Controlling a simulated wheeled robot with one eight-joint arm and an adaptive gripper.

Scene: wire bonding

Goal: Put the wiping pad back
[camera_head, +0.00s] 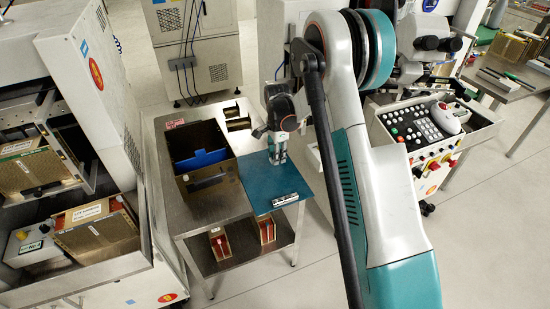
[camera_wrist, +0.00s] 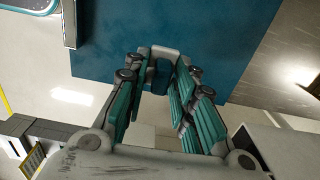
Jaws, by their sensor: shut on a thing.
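My gripper (camera_head: 278,157) is over the blue mat (camera_head: 258,188), near its back edge on the metal cart. In the wrist view, the gripper (camera_wrist: 160,65) has its teal fingers closed on a small pale grey piece (camera_wrist: 168,51), which I take to be the wiping pad. The fingers hide most of it. The mat fills the upper part of the wrist view (camera_wrist: 220,40). I cannot tell whether the pad touches the mat.
A dark open box (camera_head: 210,181) with a blue piece (camera_head: 203,159) inside stands left of the mat. A silver tool (camera_head: 285,199) lies near the mat's front edge. A small dark holder (camera_head: 235,120) stands behind the box. The mat's middle is clear.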

